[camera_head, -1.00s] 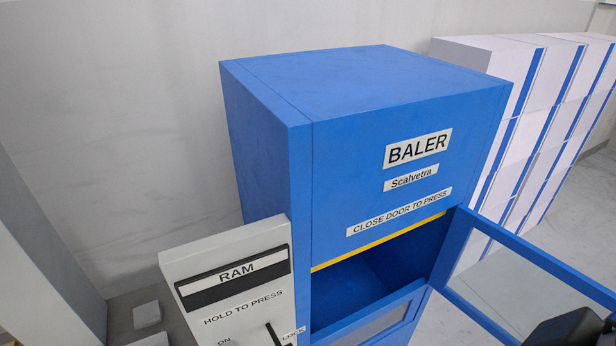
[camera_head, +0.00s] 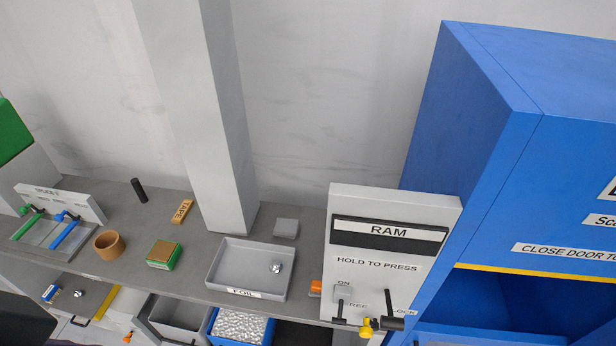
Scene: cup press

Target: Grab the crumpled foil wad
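A small crumpled silver foil wad (camera_head: 277,267) lies in the right part of a shallow grey tray labelled FOIL (camera_head: 222,285), on the grey counter. Another small silver piece (camera_head: 79,293) lies lower left, below the counter edge; I cannot tell whether it is foil too. A dark part of my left arm or gripper (camera_head: 25,322) shows at the bottom left corner, well away from the FOIL tray. Its fingers cannot be made out. My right gripper is not in view.
The RAM panel (camera_head: 388,250) and the blue baler (camera_head: 480,130) stand right of the tray. A grey column (camera_head: 205,110) rises behind it. A green-brown block (camera_head: 163,254), brown cup (camera_head: 109,245) and TAPE block (camera_head: 181,211) are left. A bin of silver pieces (camera_head: 240,327) sits below.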

